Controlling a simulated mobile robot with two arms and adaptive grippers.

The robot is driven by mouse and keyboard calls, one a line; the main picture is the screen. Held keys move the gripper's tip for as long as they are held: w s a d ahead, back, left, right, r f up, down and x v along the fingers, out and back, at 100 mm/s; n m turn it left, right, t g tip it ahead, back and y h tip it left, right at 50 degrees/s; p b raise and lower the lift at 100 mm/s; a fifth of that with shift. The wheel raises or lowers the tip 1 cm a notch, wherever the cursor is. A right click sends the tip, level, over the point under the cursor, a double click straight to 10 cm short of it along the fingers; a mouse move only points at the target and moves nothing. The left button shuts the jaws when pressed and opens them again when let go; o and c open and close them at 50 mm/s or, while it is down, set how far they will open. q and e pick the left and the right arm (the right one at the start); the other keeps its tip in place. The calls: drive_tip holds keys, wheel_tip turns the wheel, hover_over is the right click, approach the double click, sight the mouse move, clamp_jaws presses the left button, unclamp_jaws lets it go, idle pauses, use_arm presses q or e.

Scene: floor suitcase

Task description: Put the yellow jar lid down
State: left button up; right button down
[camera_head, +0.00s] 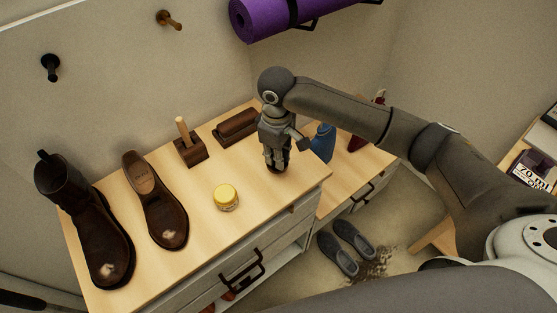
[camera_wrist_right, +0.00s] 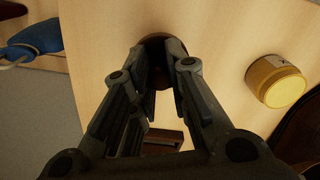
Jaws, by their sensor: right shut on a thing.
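A small jar (camera_head: 227,203) with a round yellow top (camera_head: 225,192) stands upright on the wooden cabinet top, left of my right gripper (camera_head: 276,168). It also shows in the right wrist view (camera_wrist_right: 275,81), at the right, apart from the fingers. The yellow top looks like a lid sitting on the jar. My right gripper points down near the cabinet's right end and is shut on a dark brown round thing (camera_wrist_right: 154,46), mostly hidden by the fingers. That thing is at or just above the wood; I cannot tell whether it touches. My left gripper is not in view.
On the cabinet top (camera_head: 254,212) stand a tall boot (camera_head: 95,235), a brown shoe (camera_head: 158,205), a wooden holder with a handle (camera_head: 189,148) and a dark brush (camera_head: 236,127). A blue thing (camera_head: 322,143) is behind my gripper. Bare wood surrounds the jar.

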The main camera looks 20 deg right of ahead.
drive_tip(key=shift+w+f, duration=0.25)
drive_tip(key=shift+f, duration=0.1)
drive_tip(key=shift+w+d+f, duration=0.15)
drive_tip(key=shift+f, duration=0.1)
wheel_tip(320, 180, down, 2)
drive_tip(key=shift+d+f+p, duration=0.1)
drive_tip(key=shift+p, duration=0.2)
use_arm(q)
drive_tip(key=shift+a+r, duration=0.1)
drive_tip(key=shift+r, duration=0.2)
use_arm(e)
drive_tip(key=shift+w+f, duration=0.1)
drive_tip(key=shift+f, duration=0.45)
drive_tip(key=c, duration=1.4)
unclamp_jaws()
drive_tip(key=shift+f, duration=0.15)
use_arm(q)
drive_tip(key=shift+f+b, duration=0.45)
use_arm(e)
wheel_tip(320, 180, up, 12)
drive_tip(key=shift+r, duration=0.2)
drive_tip(key=shift+f, duration=0.15)
